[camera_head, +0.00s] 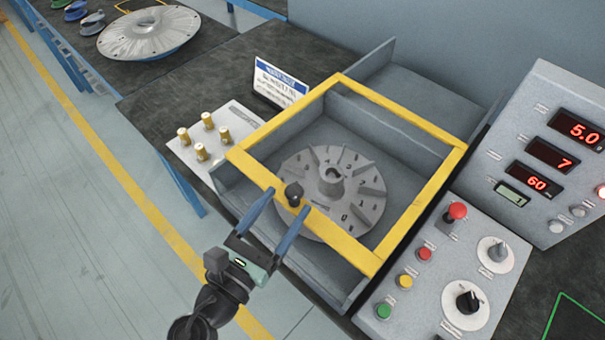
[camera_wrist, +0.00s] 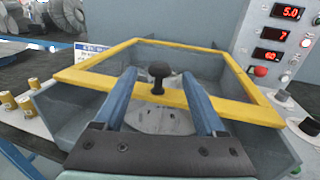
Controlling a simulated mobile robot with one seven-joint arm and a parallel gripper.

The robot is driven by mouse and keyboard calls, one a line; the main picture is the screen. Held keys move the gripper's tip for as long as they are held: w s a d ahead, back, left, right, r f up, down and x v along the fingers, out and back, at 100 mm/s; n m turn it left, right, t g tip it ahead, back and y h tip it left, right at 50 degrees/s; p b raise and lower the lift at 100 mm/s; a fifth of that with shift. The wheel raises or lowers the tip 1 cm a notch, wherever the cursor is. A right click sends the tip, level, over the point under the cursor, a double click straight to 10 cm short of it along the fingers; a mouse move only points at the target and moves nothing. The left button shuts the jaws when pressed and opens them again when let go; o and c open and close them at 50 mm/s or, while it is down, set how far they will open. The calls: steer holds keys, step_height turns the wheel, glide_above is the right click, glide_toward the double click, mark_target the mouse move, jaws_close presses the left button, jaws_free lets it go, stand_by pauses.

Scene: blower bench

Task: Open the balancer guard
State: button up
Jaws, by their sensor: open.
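The balancer guard (camera_head: 413,122) is a yellow-framed, see-through lid lying over the grey balancer box, and it looks shut. Its yellow frame also fills the middle of the wrist view (camera_wrist: 88,63). A black knob (camera_head: 293,193) stands on the frame's front bar; it shows in the wrist view (camera_wrist: 158,76). Under the guard sits a grey slotted rotor disc (camera_head: 362,206) with a central hub. My gripper (camera_head: 289,208) is open, with its two blue fingers on either side of the knob. I cannot tell whether either finger touches it.
A control panel with buttons and dials (camera_head: 440,285) and a red-digit display (camera_head: 548,150) stand at the right. A metal disc (camera_head: 148,32) sits on the far bench.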

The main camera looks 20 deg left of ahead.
mark_target(299, 185)
steer(key=w, duration=0.4)
steer(key=w+d, duration=0.1)
steer(key=w, duration=0.2)
steer(key=shift+a, duration=0.1)
jaws_close()
stand_by(1.2)
